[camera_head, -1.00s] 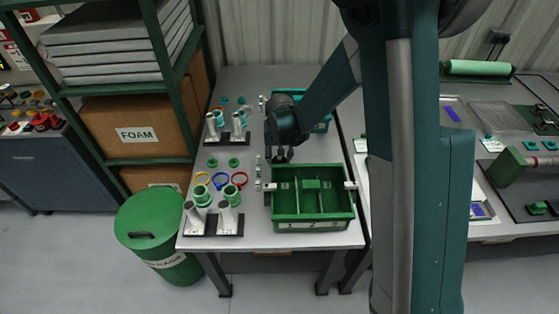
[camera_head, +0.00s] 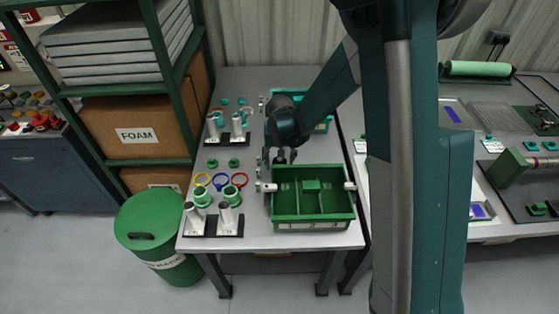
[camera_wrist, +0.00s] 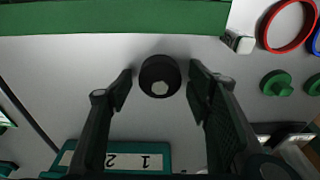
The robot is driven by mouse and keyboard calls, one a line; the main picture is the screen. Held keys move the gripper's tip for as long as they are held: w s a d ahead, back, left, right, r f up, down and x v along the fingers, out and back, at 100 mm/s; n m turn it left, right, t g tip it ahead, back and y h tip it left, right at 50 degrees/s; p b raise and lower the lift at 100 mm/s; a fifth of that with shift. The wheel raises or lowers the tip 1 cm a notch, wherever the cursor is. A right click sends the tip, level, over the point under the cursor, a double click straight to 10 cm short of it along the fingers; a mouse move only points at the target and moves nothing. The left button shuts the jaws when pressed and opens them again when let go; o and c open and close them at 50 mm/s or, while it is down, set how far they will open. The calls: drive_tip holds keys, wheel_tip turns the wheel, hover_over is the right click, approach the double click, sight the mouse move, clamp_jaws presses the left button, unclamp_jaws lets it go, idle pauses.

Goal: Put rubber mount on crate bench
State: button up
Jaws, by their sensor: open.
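The rubber mount (camera_wrist: 160,77) is a black round piece with a pale hexagonal centre. In the wrist view it lies between the fingertips of my gripper (camera_wrist: 161,74), with a small gap on each side. My gripper is open and empty, pointing down. In the head view my gripper (camera_head: 280,157) is just behind the front green crate, where the mount is hard to make out. The crate bench (camera_head: 255,242) is the grey-topped table beneath, bearing a green crate (camera_head: 313,224) in front and a teal crate (camera_head: 322,127) at the back.
Left of the front crate are metal posts with green rings (camera_head: 228,215), coloured rings (camera_head: 220,181) and green knobs (camera_head: 234,162). More posts (camera_head: 238,130) stand farther back. A green bin (camera_head: 160,235) and a shelf rack are at left. A second bench is at right, partly behind my arm.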

drive_tip(key=shift+r, duration=0.15)
wheel_tip(320, 180, up, 12)
drive_tip(key=s+p, duration=0.1)
drive_tip(key=p, duration=0.1)
drive_tip(key=shift+s+p, duration=0.35)
drive_tip(key=shift+s, duration=0.05)
idle(0.8)
drive_tip(key=s+d+r+t, duration=0.1)
drive_tip(key=s+d+r, duration=0.5)
drive_tip(key=s+r, duration=0.15)
drive_tip(key=s+d+r+t, duration=0.1)
drive_tip(key=s+d+r, duration=0.5)
drive_tip(key=r, duration=0.3)
drive_tip(key=s+d+r+t, duration=0.1)
drive_tip(key=s+d, duration=0.3)
drive_tip(key=s, duration=0.5)
drive_tip(key=s+d+r+t, duration=0.2)
drive_tip(key=s+d, duration=0.2)
drive_tip(key=s, duration=0.5)
drive_tip(key=shift+r, duration=0.3)
